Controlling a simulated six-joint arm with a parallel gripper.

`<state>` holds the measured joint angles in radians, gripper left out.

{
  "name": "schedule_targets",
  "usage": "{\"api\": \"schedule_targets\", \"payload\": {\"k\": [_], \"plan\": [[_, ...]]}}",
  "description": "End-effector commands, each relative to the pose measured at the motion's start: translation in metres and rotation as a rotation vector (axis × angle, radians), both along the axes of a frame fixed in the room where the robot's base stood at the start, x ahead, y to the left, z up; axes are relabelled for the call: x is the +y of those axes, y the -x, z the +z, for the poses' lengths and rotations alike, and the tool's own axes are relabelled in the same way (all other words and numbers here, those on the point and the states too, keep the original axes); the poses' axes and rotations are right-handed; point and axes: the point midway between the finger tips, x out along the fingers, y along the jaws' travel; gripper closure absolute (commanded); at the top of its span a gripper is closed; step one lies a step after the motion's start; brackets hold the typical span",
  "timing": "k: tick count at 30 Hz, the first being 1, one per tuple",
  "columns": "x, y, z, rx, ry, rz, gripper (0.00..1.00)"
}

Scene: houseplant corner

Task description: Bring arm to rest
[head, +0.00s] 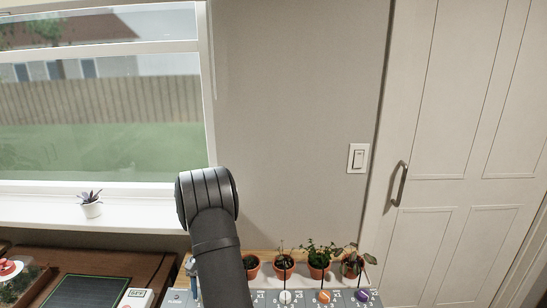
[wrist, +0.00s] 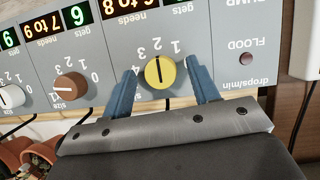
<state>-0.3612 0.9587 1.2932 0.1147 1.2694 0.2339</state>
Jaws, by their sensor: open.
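My gripper (wrist: 161,72) shows in the wrist view with its two blue fingers spread. A yellow dial (wrist: 160,72) on the grey control panel (wrist: 215,20) lies between the fingertips, with a visible gap on each side. The dial's dark pointer line runs nearly straight up and down in this view. In the head view my dark arm rises from the bottom middle, and a bit of blue finger shows at its left. The arm hides the yellow dial there.
The panel also carries a brown dial (wrist: 70,86), a white dial (wrist: 11,96), lit displays and a red flood lamp (wrist: 246,60). Several potted plants (head: 319,257) stand behind it. A small plant (head: 91,206) is on the windowsill. A door (head: 455,150) is at right. Space above the panel is clear.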

Motion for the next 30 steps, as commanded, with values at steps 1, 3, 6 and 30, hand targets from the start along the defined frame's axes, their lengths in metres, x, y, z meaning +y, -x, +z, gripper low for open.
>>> {"api": "schedule_targets", "payload": {"k": [1, 3, 6, 30], "plan": [[-0.0012, -0.0001, 0.0002, 0.000, 0.000, -0.055, 0.45], [-0.0020, 0.0000, 0.0001, 0.000, 0.000, -0.136, 0.45], [-0.0025, 0.0002, 0.0001, 0.001, 0.001, -0.252, 0.45], [-0.0046, 0.0019, 0.0001, 0.000, 0.001, -0.841, 0.45]]}}
